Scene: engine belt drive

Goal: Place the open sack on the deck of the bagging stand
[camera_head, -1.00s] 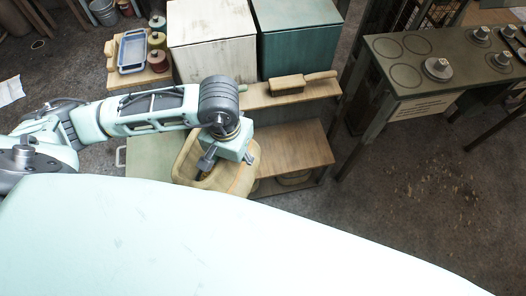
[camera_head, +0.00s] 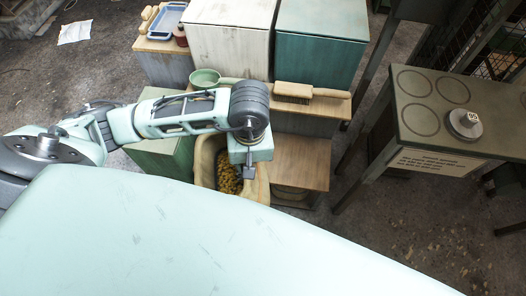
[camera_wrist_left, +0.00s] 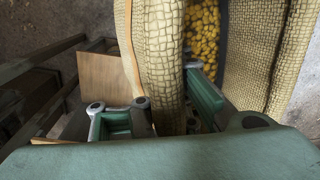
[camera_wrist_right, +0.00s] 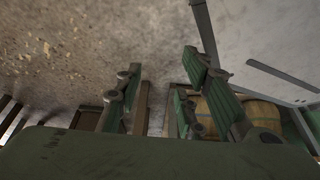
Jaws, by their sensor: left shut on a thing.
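The open sack (camera_head: 205,158) is woven and tan, with yellow pellets inside, in the middle of the head view. My left gripper (camera_head: 249,172) is at its right rim. In the left wrist view my left gripper (camera_wrist_left: 170,112) is shut on the sack wall (camera_wrist_left: 160,55), one finger on each side. A wooden deck (camera_head: 300,160), which looks like the bagging stand's, lies just right of the sack; a wooden board also shows in the left wrist view (camera_wrist_left: 103,78). Whether the sack hangs free or rests on something I cannot tell. My right gripper (camera_wrist_right: 165,85) is open and empty.
A brush (camera_head: 300,91) lies on a wooden ledge behind the deck. White (camera_head: 228,38) and green (camera_head: 320,45) bins stand behind it. A green bowl (camera_head: 205,78) is behind the sack. A dark table (camera_head: 425,128) stands at the right.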

